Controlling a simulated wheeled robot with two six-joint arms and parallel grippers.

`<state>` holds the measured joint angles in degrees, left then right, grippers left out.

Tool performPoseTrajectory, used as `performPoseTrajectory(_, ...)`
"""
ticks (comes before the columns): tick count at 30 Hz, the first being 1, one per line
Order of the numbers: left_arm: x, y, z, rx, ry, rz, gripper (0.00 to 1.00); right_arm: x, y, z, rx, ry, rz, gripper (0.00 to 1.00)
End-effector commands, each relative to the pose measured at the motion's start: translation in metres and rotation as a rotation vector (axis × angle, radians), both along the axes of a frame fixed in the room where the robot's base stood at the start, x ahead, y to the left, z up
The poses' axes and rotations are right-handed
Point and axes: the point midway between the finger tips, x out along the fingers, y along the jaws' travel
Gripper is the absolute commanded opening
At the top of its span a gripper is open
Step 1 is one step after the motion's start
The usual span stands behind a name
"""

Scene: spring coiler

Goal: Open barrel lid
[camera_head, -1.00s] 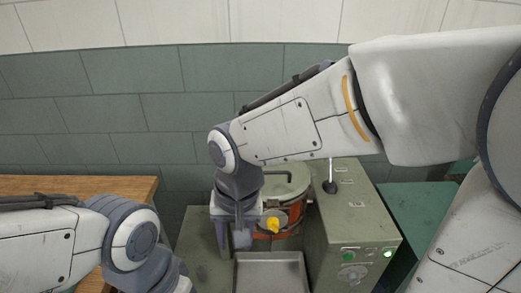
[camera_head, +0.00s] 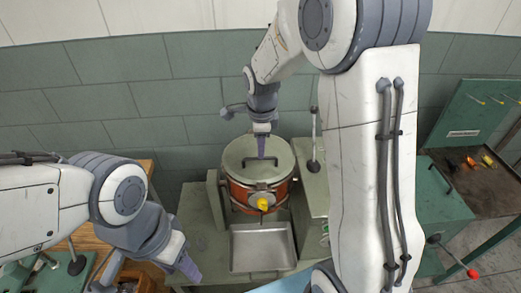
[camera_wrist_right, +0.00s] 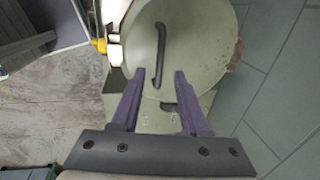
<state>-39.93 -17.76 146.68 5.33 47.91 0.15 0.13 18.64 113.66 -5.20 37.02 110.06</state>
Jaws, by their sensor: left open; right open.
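The orange barrel (camera_head: 240,195) stands upright on the green machine, with its round green lid (camera_head: 238,150) on top. The lid's dark bar handle (camera_head: 247,160) lies across it, and in the right wrist view the handle (camera_wrist_right: 160,50) runs lengthwise just beyond the fingertips. My right gripper (camera_head: 262,152) is over the lid, pointing down near the handle. In the right wrist view this gripper (camera_wrist_right: 160,76) is open and empty; contact with the handle cannot be told. My left gripper (camera_head: 146,278) is open at the lower left, apart from the barrel.
A yellow knob (camera_head: 263,204) sits on the barrel's front, above a metal tray (camera_head: 263,250). A lever (camera_head: 313,140) rises right of the barrel. A wooden table (camera_head: 85,240) is at left, a green bench (camera_head: 440,200) at right. A tiled wall stands behind.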

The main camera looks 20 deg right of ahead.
Motion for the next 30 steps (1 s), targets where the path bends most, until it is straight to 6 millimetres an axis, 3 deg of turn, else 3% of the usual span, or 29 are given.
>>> performPoseTrajectory(7, 0.0, 0.0, 0.009, 0.0, 0.0, 0.0, 0.5, 0.006, -0.002, -0.033, 0.001, 0.003, 0.001, 0.45)
performPoseTrajectory(18, 0.0, 0.0, 0.01, 0.0, 0.0, 0.0, 0.5, 0.007, -0.002, -0.041, 0.001, 0.0, 0.002, 0.45)
performPoseTrajectory(19, 0.0, 0.0, 0.01, 0.0, 0.0, 0.0, 0.5, 0.007, -0.002, -0.041, 0.001, 0.0, 0.002, 0.41)
performPoseTrajectory(22, 0.0, 0.0, 0.01, 0.0, 0.0, 0.0, 0.5, 0.007, -0.002, -0.041, 0.001, 0.0, 0.002, 0.03)
performPoseTrajectory(30, 0.0, 0.0, 0.01, 0.0, 0.0, 0.0, 0.5, 0.007, -0.002, -0.04, 0.001, 0.0, 0.002, 0.0)
